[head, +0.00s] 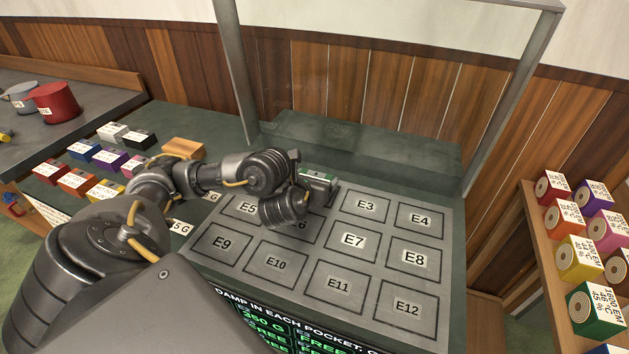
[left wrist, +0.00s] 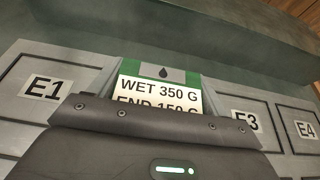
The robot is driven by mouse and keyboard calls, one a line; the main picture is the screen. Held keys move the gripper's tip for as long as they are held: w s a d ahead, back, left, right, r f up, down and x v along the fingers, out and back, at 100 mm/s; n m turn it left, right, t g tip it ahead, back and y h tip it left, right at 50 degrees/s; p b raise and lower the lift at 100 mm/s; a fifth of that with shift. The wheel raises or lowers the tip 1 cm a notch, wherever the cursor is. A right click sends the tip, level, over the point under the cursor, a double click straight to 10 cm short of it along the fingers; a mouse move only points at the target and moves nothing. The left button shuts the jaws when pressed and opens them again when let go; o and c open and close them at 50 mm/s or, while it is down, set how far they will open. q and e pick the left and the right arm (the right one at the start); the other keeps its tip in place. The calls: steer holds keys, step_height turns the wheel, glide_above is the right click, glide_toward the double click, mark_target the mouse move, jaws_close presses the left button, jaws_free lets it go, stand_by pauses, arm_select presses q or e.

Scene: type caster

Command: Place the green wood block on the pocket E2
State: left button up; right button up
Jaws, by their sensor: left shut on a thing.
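My left gripper (head: 318,188) is shut on the green wood block (head: 318,172) at the back row of the pocket board (head: 350,290). In the left wrist view the green block (left wrist: 190,76) has a white label reading "WET 350 G", and the gripper covers its lower part. The block sits between pocket E1 (left wrist: 45,88) and pocket E3 (left wrist: 246,122), where the E2 label is hidden. I cannot tell whether the block touches the board. My right gripper is not in view.
Several coloured blocks (head: 76,181) and a tan block (head: 183,148) stand on the left. A red pot (head: 55,102) is on the far-left counter. A shelf of coloured boxes (head: 565,218) stands at the right. Metal posts (head: 510,95) frame the board. Pockets E3 (head: 366,205) to E12 (head: 407,305) look empty.

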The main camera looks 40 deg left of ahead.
arm_select(q)
steer(key=shift+a+f+b, duration=0.15)
steer(key=shift+f+b, duration=0.15)
steer(key=shift+f, duration=0.4)
steer(key=o, duration=1.1)
steer(key=shift+r, duration=0.1)
